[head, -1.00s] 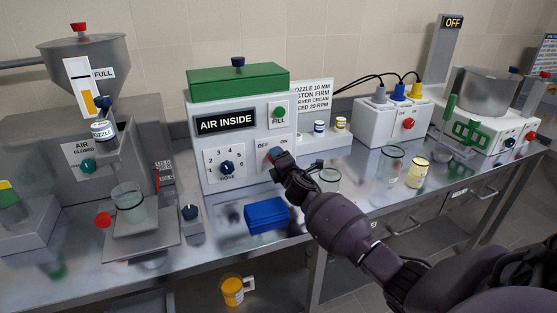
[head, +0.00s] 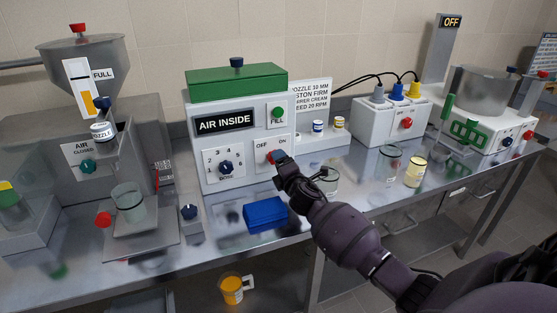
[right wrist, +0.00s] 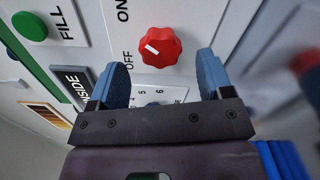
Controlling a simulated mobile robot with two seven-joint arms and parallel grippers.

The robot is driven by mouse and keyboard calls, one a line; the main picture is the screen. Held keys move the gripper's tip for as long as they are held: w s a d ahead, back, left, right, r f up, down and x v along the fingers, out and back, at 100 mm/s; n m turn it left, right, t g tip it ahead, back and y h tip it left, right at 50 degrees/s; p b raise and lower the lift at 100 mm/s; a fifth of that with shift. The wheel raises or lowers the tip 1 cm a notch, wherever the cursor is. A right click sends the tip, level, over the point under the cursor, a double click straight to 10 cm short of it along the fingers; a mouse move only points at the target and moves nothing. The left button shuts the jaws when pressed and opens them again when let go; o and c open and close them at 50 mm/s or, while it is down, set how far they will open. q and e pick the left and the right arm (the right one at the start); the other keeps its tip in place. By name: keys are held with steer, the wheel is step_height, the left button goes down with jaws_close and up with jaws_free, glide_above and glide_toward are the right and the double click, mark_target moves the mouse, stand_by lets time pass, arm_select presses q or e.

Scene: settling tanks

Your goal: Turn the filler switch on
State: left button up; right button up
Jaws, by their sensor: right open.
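The filler (head: 243,178) is a white box with a green top, an "AIR INSIDE" display and a green FILL button (head: 279,112). Its switch is a red knob (head: 270,157) low on the front, partly hidden by my gripper. In the right wrist view the red knob (right wrist: 159,47) lies just beyond and between the two blue fingertips. Its white mark points left in that view, nearer the OFF label than ON. My right gripper (right wrist: 164,72) is open and empty, facing the knob; it also shows in the head view (head: 281,160). My left gripper is not in view.
A blue block (head: 265,213) lies on the steel bench in front of the filler. A numbered dose dial (head: 226,168) sits left of the knob. A hopper machine (head: 90,75) stands at left.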

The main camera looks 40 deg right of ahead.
steer(key=v, duration=0.7)
steer(key=shift+p, duration=0.3)
steer(key=shift+s+f, duration=0.1)
